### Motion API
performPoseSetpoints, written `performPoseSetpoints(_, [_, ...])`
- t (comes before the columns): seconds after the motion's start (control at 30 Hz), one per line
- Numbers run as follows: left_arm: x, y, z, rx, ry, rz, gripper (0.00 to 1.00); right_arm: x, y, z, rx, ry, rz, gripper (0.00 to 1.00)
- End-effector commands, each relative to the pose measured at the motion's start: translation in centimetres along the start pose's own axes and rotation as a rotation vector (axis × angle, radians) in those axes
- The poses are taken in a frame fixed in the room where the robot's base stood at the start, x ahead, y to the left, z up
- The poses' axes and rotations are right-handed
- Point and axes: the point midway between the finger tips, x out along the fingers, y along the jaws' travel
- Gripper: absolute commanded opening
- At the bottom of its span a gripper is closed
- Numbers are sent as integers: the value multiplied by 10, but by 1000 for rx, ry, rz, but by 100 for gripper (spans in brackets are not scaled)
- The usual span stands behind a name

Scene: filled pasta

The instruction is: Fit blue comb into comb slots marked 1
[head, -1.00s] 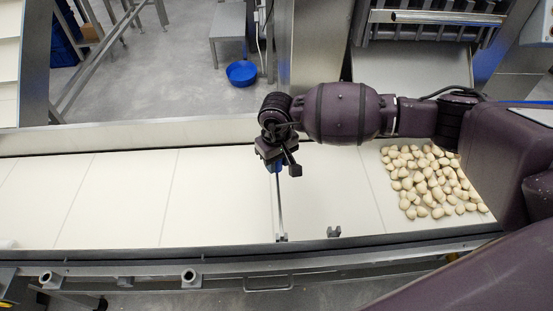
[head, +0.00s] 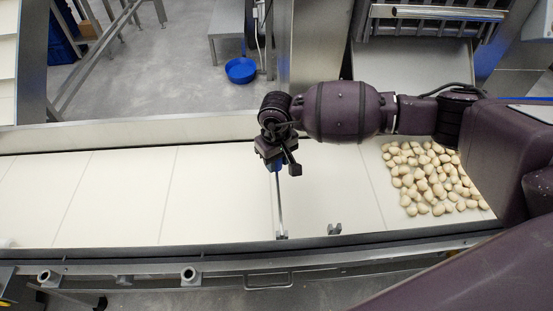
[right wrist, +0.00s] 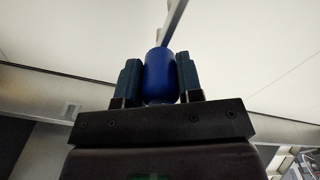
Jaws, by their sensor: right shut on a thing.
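My right gripper (head: 280,167) is over the middle of the pale belt, its fingers pointing down. In the right wrist view, its two dark fingers (right wrist: 160,68) are shut on the rounded blue handle of the comb (right wrist: 160,78). A thin grey metal bar (head: 280,205) runs from below the gripper across the belt to a small metal bracket (head: 281,235) on the near rail. I cannot tell whether the bar sits in this bracket. A second small bracket (head: 334,230) stands to its right. No slot numbers are legible. The comb's far side is hidden under the gripper. My left gripper is out of view.
Pale filled pasta (head: 433,180) lies in a heap on the belt at the right, beside my right arm. The belt's left part (head: 115,200) is clear. Metal rails (head: 130,133) border the belt. A blue basin (head: 241,70) sits on the floor beyond.

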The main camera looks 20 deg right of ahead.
Motion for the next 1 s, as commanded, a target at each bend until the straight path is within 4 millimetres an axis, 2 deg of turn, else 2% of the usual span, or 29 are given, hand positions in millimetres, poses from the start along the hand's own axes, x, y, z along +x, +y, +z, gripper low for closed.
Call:
performPoseSetpoints(0.77, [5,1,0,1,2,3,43,2,1,0,1,0,1,9])
performPoseSetpoints(0.8, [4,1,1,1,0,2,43,2,1,0,1,0,1,40])
performPoseSetpoints(0.93, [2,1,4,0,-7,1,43,2,0,0,1,0,1,60])
performPoseSetpoints(1.0, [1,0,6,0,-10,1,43,2,0,0,1,0,1,64])
